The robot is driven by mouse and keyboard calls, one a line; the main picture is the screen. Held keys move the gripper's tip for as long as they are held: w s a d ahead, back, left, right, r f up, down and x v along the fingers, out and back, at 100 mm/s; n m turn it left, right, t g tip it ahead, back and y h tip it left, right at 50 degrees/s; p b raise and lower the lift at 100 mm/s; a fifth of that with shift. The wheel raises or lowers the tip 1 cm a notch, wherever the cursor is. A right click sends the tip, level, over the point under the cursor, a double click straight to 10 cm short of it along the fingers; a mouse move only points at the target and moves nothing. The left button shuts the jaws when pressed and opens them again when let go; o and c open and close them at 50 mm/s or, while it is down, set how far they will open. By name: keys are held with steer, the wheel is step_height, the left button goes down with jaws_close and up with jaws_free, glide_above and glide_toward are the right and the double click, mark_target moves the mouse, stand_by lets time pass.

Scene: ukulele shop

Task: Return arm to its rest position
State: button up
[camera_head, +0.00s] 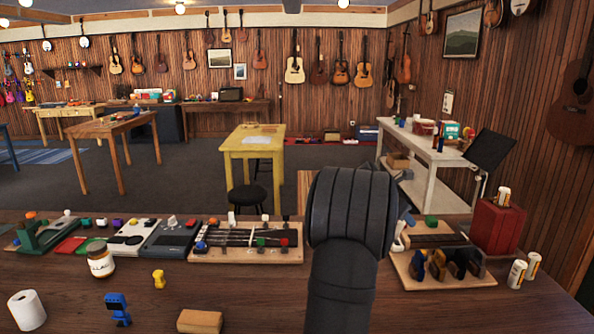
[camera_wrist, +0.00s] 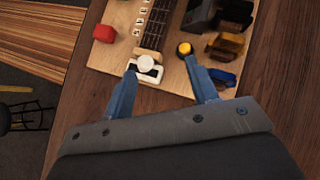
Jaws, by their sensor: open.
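My arm (camera_head: 345,240) rises dark and rounded in the middle of the head view and hides part of the bench behind it. My gripper (camera_wrist: 162,82) shows in the wrist view with two blue fingers spread apart and nothing between them. The fingertips are over the near edge of a light wooden board (camera_wrist: 112,55). A white piece with a round knob (camera_wrist: 146,66) is by the left fingertip. A dark peg with a yellow top (camera_wrist: 185,50) is by the right fingertip. In the head view the gripper is mostly hidden behind my arm.
The bench (camera_head: 240,290) holds a board with strings and coloured knobs (camera_head: 245,242), a jar (camera_head: 100,260), a paper roll (camera_head: 27,310), a blue figure (camera_head: 117,308), a yellow peg (camera_head: 159,279) and a wooden block (camera_head: 200,321). A red box (camera_head: 497,228) and cans (camera_head: 516,273) stand at right.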

steer(key=w+a+n+t+y, duration=0.1)
steer(key=a+n, duration=0.1)
steer(key=a, duration=0.8)
steer(key=w+a+n+t, duration=0.1)
steer(key=a, duration=1)
steer(key=shift+w+n+y, duration=0.4)
